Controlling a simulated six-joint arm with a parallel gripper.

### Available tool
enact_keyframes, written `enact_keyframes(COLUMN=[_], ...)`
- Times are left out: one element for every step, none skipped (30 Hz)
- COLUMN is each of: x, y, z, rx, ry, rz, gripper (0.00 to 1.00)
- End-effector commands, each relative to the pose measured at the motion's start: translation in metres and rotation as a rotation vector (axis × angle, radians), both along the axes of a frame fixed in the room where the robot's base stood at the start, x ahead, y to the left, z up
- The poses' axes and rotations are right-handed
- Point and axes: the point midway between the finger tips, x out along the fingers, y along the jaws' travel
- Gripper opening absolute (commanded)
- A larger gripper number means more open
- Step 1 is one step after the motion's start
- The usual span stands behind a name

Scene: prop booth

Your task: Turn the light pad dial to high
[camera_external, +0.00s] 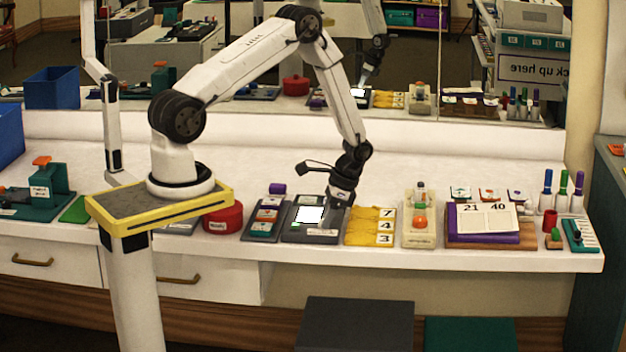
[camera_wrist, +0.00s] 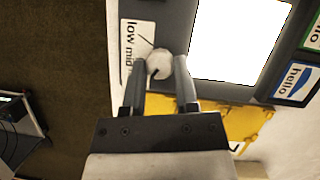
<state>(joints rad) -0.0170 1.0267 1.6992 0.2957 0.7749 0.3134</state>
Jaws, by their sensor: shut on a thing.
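The light pad (camera_external: 300,238) is a dark grey unit with a bright, lit white panel (camera_wrist: 238,38). It lies on the counter in the external view. Its round white dial (camera_wrist: 160,63) sits beside the panel in the wrist view. A white label (camera_wrist: 130,48) next to the dial reads "low mid"; the rest of its text is hidden by a finger. My gripper (camera_wrist: 160,72) points down at the pad, its two fingers on either side of the dial and closed on it. In the external view my gripper (camera_external: 334,222) hides the dial. I cannot tell the dial's setting.
A yellow board with number cards (camera_external: 370,226) lies close right of the pad. A red round tin (camera_external: 222,217) stands further left. The counter's front edge is near; the white counter behind is mostly clear.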

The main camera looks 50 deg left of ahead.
Motion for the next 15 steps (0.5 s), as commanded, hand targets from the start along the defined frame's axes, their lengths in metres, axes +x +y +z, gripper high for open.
enact_keyframes(x=[0.0006, 0.0006, 0.0005, 0.0005, 0.0005, 0.0004, 0.0004, 0.0004, 0.0004, 0.0004, 0.0004, 0.0004, 0.0004, 0.0004, 0.0004], y=[0.0002, 0.0002, 0.0002, 0.0002, 0.0002, 0.0002, 0.0002, 0.0002, 0.0002, 0.0002, 0.0002, 0.0002, 0.0003, 0.0002, 0.0003], z=[0.0006, 0.0006, 0.0006, 0.0006, 0.0006, 0.0006, 0.0006, 0.0006, 0.0006, 0.0006, 0.0006, 0.0006, 0.0007, 0.0006, 0.0007], rx=[0.000, 0.001, 0.001, 0.000, 0.000, 0.000, 0.001, 0.000, 0.000, 0.000, 0.000, 0.000, 0.000, 0.001, 0.001], ry=[0.000, -0.001, 0.000, 0.000, 0.000, 0.000, 0.000, 0.000, 0.000, 0.000, 0.000, 0.000, 0.000, 0.000, 0.000], rz=[0.014, 0.021, 0.028, 0.032, 0.035, 0.038, 0.039, 0.040, 0.040, 0.040, 0.040, 0.040, 0.040, 0.039, 0.039], gripper=[0.00, 0.00, 0.00, 0.00, 0.00, 0.00, 0.00, 0.00, 0.00, 0.00, 0.00, 0.00, 0.00, 0.00, 0.00])
